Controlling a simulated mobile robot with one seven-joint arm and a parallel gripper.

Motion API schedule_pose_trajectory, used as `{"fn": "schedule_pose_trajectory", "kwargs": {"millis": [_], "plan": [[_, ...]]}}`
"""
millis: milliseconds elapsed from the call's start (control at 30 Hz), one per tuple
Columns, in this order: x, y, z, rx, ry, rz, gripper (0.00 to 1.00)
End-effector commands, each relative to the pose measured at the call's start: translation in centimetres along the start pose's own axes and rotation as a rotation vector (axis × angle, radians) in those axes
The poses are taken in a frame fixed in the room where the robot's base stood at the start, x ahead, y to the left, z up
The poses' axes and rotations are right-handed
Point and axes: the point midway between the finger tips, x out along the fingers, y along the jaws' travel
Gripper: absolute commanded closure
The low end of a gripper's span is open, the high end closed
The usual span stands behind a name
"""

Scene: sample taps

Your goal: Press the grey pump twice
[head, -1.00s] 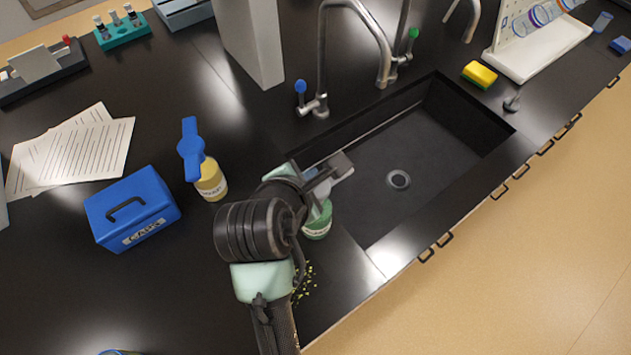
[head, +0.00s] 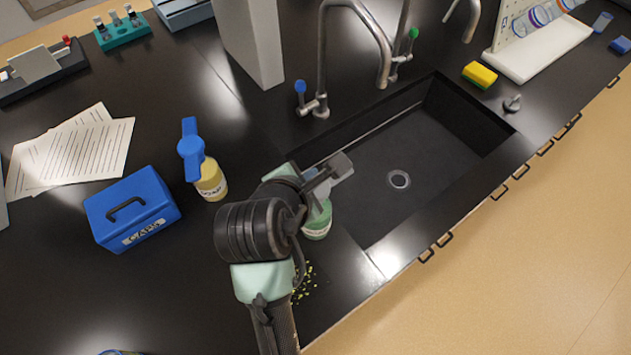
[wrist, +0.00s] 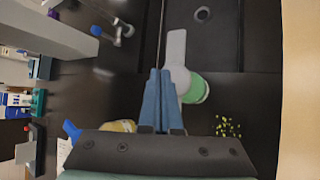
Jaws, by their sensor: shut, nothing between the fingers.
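The grey pump (head: 342,166) has a flat grey head and tops a bottle of green liquid (head: 317,229) standing at the near left edge of the sink. In the wrist view the grey pump (wrist: 177,47) shows a long flat part and a round part, with the green bottle (wrist: 198,88) partly under it. My gripper (head: 313,176) is shut and empty, over the bottle at the pump head. In the wrist view its blue fingertips (wrist: 159,71) lie just left of the round part. I cannot tell whether they touch it.
A yellow bottle (head: 211,183) with a blue pump (head: 191,150) stands to the left. A blue box (head: 131,222) and papers (head: 75,153) lie farther left. The sink (head: 420,145), tap (head: 322,60) and grey column (head: 252,45) are nearby. Yellow-green specks (head: 305,282) dot the counter.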

Motion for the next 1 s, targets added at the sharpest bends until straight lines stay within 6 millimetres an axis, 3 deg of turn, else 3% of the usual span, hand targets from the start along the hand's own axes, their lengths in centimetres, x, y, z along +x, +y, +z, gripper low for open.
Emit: {"fn": "schedule_pose_trajectory", "kwargs": {"millis": [1000], "plan": [[0.62,-0.45,-0.45,0.0,0.0,0.0,1.0]]}}
